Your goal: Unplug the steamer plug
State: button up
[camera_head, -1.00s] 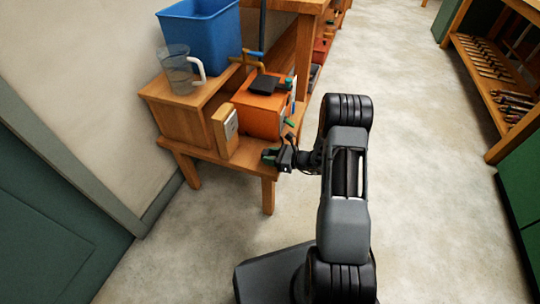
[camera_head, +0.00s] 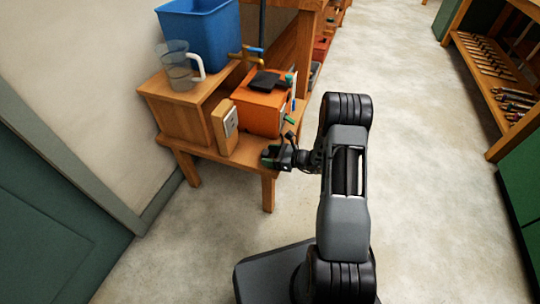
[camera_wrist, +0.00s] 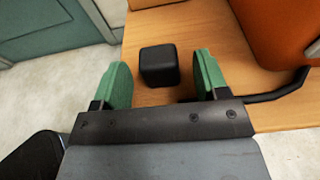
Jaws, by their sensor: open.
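My gripper (camera_head: 268,155) is at the front right corner of the low wooden bench (camera_head: 187,148). In the wrist view its two green fingers (camera_wrist: 160,82) are spread, with a black block, apparently the plug (camera_wrist: 159,64), between and just beyond their tips. There is a gap on both sides of it. A black cable (camera_wrist: 278,95) runs from the right toward the gripper; its join to the plug is hidden. The orange steamer box (camera_head: 259,113) stands on the bench. A wooden block with a pale socket plate (camera_head: 231,122) stands to its left; I see no plug in it.
A wooden box (camera_head: 180,108) on the bench holds a clear jug (camera_head: 178,66), with a blue bin (camera_head: 203,35) behind. A brass tap (camera_head: 247,56) is near the steamer. A tool shelf (camera_head: 495,85) stands far right. The floor between is clear.

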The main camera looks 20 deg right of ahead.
jog(key=p+v, duration=0.4)
jog(key=v, duration=1)
jog(key=s+a+r+n+g+h+p, duration=0.15)
jog(key=a+r+n+g+p, duration=0.3)
jog(key=r, duration=0.55)
jog(key=s+a+r+n+g+h+p, duration=0.1)
jog(key=s+a+r+n+g+p, duration=0.15)
jog(key=r+n+p, duration=0.55)
jog(key=s+a+r+n+g+h+p, duration=0.15)
jog(key=a+r+p, duration=0.3)
jog(key=r, duration=0.85)
jog(key=s+r+n+t+h+p, duration=0.1)
jog(key=s+r+n+h+p, duration=0.2)
jog(key=r+p, duration=0.2)
jog(key=s+r+n+t+h+p, duration=0.1)
jog(key=s+r+n+h+p, duration=0.2)
jog(key=r, duration=0.8)
jog(key=s+r+n+t+h+p, duration=0.1)
jog(key=s+r+n+h+p, duration=0.1)
jog(key=r+n+p, duration=0.3)
notch_tip(320, 180, up, 3)
jog(key=shift+s+a+r+h+p, duration=0.1)
jog(key=shift+s+a+h+p, duration=0.3)
jog(key=shift+s+p, duration=0.45)
